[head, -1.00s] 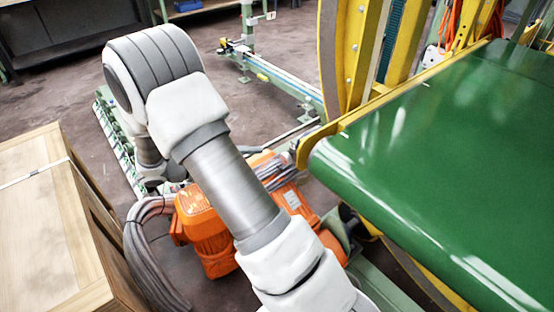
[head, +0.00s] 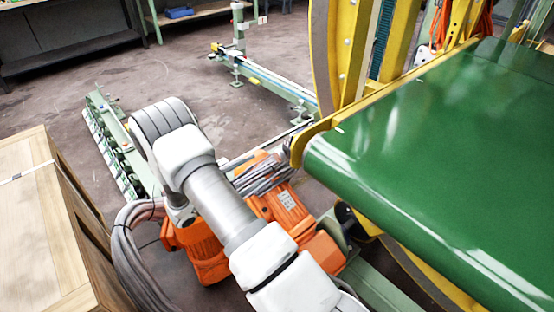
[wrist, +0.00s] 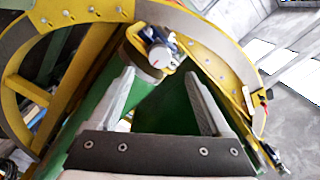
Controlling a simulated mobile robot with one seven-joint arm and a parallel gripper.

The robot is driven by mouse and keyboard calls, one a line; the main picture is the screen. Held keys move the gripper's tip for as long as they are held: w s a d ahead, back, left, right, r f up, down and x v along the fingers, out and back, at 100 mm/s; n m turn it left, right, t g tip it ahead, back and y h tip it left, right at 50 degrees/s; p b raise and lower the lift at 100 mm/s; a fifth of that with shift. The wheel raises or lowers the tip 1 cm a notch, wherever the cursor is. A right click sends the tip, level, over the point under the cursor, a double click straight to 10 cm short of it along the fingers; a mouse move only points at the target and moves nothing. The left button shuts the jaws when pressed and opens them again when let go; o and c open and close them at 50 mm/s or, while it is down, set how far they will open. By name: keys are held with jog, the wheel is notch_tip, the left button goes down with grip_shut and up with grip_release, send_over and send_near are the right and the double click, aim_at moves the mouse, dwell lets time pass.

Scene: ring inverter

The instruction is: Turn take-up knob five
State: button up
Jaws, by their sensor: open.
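My gripper (wrist: 160,76) shows in the wrist view with its two pale fingers wide apart and nothing between them.
A green belt (head: 420,165) on a yellow ring frame (head: 350,50) fills the right. An orange machine (head: 285,212) with grey cables stands below my arm. A wooden crate (head: 35,220) stands at the left. Bare floor (head: 160,60) lies behind the rail.

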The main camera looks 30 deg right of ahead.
aim_at(276, 156)
jog(key=d, duration=0.3)
jog(key=w+d+b, duration=0.1)
jog(key=d, duration=0.5)
jog(key=shift+w+d+b, duration=0.15)
jog(key=shift+d+b, duration=0.15)
jog(key=shift+c, duration=0.4)
grip_shut()
jog(key=shift+r+m, duration=0.1)
jog(key=shift+m, duration=0.2)
